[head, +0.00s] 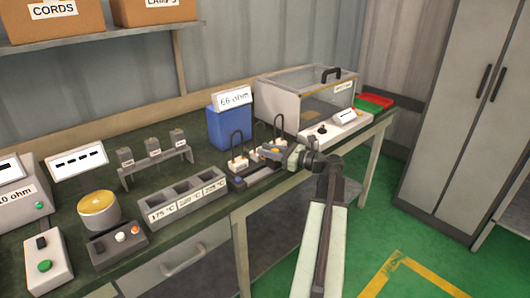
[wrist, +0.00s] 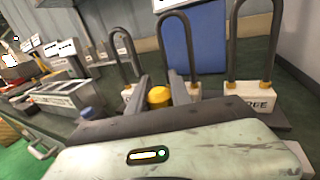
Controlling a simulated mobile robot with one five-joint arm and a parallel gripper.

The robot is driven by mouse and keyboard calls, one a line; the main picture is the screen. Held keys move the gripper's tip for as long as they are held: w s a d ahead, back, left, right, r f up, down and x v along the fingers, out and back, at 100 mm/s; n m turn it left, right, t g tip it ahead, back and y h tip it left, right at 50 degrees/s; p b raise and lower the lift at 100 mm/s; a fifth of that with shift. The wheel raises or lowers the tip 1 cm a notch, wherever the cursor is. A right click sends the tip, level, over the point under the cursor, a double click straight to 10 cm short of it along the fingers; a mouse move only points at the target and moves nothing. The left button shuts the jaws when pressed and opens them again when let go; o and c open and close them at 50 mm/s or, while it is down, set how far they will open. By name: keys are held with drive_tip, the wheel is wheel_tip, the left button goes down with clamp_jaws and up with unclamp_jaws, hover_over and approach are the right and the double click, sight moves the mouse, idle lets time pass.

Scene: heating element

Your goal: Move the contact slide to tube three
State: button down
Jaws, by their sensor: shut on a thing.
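Three dark U-shaped tubes on white bases stand in a row on a dark fixture (head: 240,183). In the wrist view the right tube (wrist: 231,45) has a base label ending in "REE" (wrist: 255,103). The middle tube (wrist: 190,50) and left tube (wrist: 117,60) stand further left. The contact slide's yellow knob (wrist: 159,97) sits in front of the middle tube's base. My gripper (wrist: 162,92) is shut on this knob, one finger on each side. In the head view my gripper (head: 271,152) reaches the fixture from the right and hides part of it.
A blue block (head: 230,128) with a "66 ohm" sign stands behind the tubes. A clear-lidded box (head: 290,103) and white switch panel (head: 335,127) are to the right. A three-slot temperature block (head: 183,200) is just left of the fixture.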

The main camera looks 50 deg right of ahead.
drive_tip(key=shift+d, duration=0.1)
idle(0.7)
drive_tip(key=d, duration=1)
drive_tip(key=shift+s+d, duration=0.2)
drive_tip(key=shift+s, duration=0.1)
drive_tip(key=c, duration=1.2)
unclamp_jaws()
drive_tip(key=shift+d, duration=0.1)
drive_tip(key=shift+o, duration=0.2)
drive_tip(key=shift+s, duration=0.1)
drive_tip(key=v, duration=0.7)
drive_tip(key=shift+s, duration=0.35)
